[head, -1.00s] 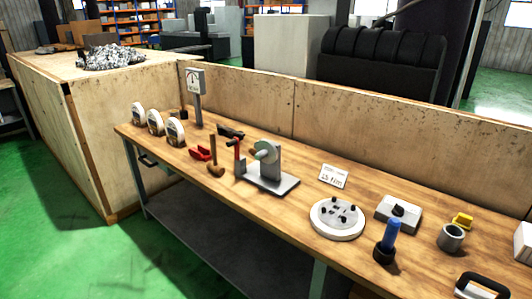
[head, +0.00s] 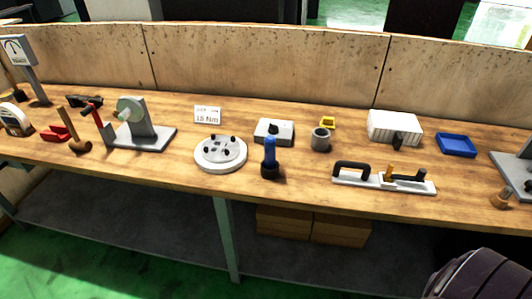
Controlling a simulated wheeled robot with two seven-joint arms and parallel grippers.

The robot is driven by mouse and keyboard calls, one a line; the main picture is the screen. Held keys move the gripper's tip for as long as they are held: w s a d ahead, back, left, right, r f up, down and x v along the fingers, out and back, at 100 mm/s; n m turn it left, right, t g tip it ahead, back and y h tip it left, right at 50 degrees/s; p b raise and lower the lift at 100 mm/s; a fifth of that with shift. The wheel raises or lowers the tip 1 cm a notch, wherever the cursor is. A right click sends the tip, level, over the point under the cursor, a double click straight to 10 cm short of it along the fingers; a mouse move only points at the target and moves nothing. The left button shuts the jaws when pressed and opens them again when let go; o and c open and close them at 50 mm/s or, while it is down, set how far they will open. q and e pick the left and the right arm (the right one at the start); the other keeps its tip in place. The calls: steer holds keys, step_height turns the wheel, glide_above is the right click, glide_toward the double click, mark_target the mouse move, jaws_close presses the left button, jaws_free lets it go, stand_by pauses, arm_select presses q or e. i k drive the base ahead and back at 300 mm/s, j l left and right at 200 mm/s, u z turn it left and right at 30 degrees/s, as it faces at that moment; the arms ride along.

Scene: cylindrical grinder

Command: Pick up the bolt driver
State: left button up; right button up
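A tool with a blue handle, which looks like the bolt driver (head: 269,152), stands upright on the wooden workbench (head: 120,172) near its front edge. Its lower end is in a dark round base or holder. Just left of it lies a round white plate (head: 221,162) with several dark bolts or knobs on it. A small white card (head: 207,115) reading what looks like "15 Nm" stands behind the plate. Neither of my grippers is in view.
A grey stand (head: 143,128) is at left. A wooden panel (head: 270,62) closes the bench's back.

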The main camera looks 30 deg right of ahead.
mark_target(270, 141)
steer(key=i+j+z, duration=0.1)
steer(key=z, duration=0.3)
steer(key=i+j+z, duration=0.1)
steer(key=z, duration=0.3)
steer(key=i+j+z, duration=0.1)
steer(key=z, duration=0.3)
steer(key=j+z, duration=0.25)
steer(key=z, duration=0.15)
steer(key=i+j, duration=0.05)
